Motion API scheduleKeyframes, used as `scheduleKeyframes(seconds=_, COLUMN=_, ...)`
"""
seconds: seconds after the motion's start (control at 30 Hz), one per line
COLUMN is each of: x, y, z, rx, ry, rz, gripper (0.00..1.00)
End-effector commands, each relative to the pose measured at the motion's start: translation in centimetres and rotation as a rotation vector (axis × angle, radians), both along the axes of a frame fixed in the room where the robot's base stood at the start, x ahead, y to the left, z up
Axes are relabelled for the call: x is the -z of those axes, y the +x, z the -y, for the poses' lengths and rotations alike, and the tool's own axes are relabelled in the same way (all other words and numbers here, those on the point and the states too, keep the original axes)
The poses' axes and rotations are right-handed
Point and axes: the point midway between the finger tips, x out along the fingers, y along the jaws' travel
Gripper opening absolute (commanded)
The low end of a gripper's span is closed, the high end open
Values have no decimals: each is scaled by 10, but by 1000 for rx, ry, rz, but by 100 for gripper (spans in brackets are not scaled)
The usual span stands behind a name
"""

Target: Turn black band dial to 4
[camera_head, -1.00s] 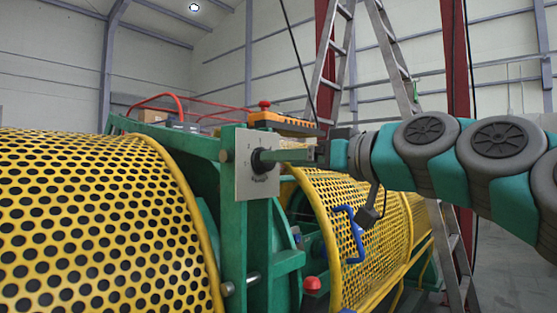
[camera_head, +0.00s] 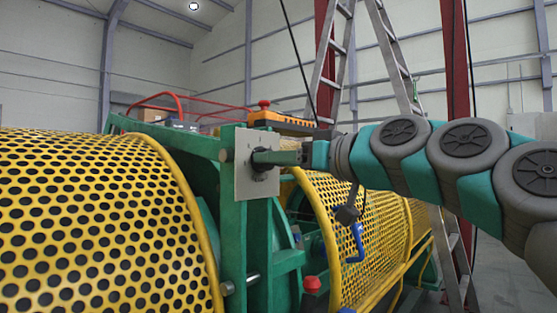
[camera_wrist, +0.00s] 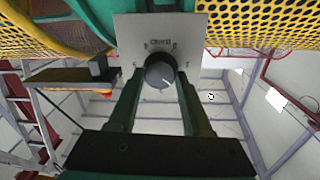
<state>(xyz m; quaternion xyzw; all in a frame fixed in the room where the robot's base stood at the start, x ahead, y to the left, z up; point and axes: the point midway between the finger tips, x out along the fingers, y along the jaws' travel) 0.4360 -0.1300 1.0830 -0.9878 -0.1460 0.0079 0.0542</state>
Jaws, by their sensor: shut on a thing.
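The dark dial (camera_wrist: 158,74) sits on a light grey plate (camera_wrist: 160,28) with small markings around it and a label that appears upside down in the wrist view. A pale pointer line shows on the dial's face, slanting to the lower right. The markings are too small to read surely. My gripper (camera_wrist: 160,77) has one finger on each side of the dial and is shut on it. In the head view, my gripper (camera_head: 278,157) reaches in from the right to the dial (camera_head: 257,160), partly hiding it against the plate (camera_head: 243,180).
Yellow perforated guards (camera_head: 95,220) stand left and right of the green frame (camera_head: 233,255). An orange box (camera_head: 282,123) with a red button is behind the plate. A blue handle (camera_head: 357,243) and red knob (camera_head: 312,284) lie below my arm. A ladder (camera_head: 330,70) stands behind.

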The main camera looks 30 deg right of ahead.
Motion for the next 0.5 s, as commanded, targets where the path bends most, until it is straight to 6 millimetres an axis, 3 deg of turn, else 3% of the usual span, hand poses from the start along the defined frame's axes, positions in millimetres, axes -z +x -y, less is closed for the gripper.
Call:
scheduleKeyframes(seconds=0.17, x=0, y=0, z=0, rx=0, ry=0, rz=0, gripper=1)
scheduleKeyframes(seconds=0.5, x=0, y=0, z=0, rx=1, ry=29, rz=-11, gripper=0)
